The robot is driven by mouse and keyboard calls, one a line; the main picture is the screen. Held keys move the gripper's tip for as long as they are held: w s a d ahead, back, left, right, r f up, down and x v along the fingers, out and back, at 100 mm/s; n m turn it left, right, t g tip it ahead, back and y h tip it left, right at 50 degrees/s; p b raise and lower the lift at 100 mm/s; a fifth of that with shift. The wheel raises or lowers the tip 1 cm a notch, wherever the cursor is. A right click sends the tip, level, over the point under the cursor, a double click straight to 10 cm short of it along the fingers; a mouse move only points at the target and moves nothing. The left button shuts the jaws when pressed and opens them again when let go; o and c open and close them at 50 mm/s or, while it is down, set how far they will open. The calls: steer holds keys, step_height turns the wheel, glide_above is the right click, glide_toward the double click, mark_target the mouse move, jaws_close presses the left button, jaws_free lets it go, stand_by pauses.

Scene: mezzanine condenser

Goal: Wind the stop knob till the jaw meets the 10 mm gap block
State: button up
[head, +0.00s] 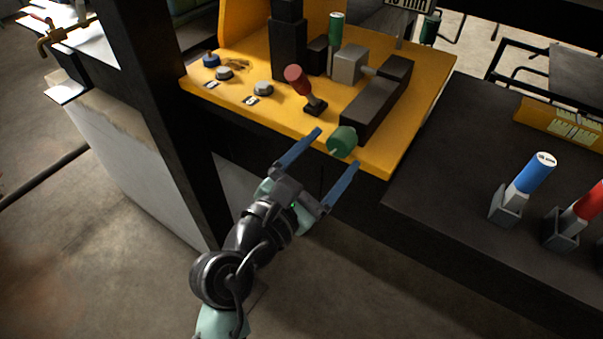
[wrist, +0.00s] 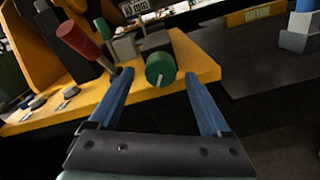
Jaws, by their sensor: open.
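The green stop knob (head: 342,139) sits on the near end of a dark housing (head: 378,103) on the yellow bench; it also shows in the wrist view (wrist: 160,67). My gripper (head: 338,147) is open, its two blue fingers on either side of the knob's face, with their tips near it. I cannot tell whether they touch it. A light grey block (head: 349,63), apparently the jaw, has a rod towards the housing. A green-handled piece (head: 336,30), perhaps the gap block, stands between it and a small dark block (head: 317,55). Any gap there is too small to tell.
A red-handled lever (head: 297,82) stands left of the knob, close to my left finger. Grey buttons (head: 263,89) and a blue one (head: 211,59) lie further left. Blue-handled (head: 535,172) and red-handled (head: 590,203) pieces stand in holders on the dark table (head: 450,200) at right.

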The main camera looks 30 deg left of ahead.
steer(key=s+b, duration=0.2)
steer(key=s, duration=0.8)
steer(key=shift+a, duration=0.25)
steer(key=shift+r, duration=0.1)
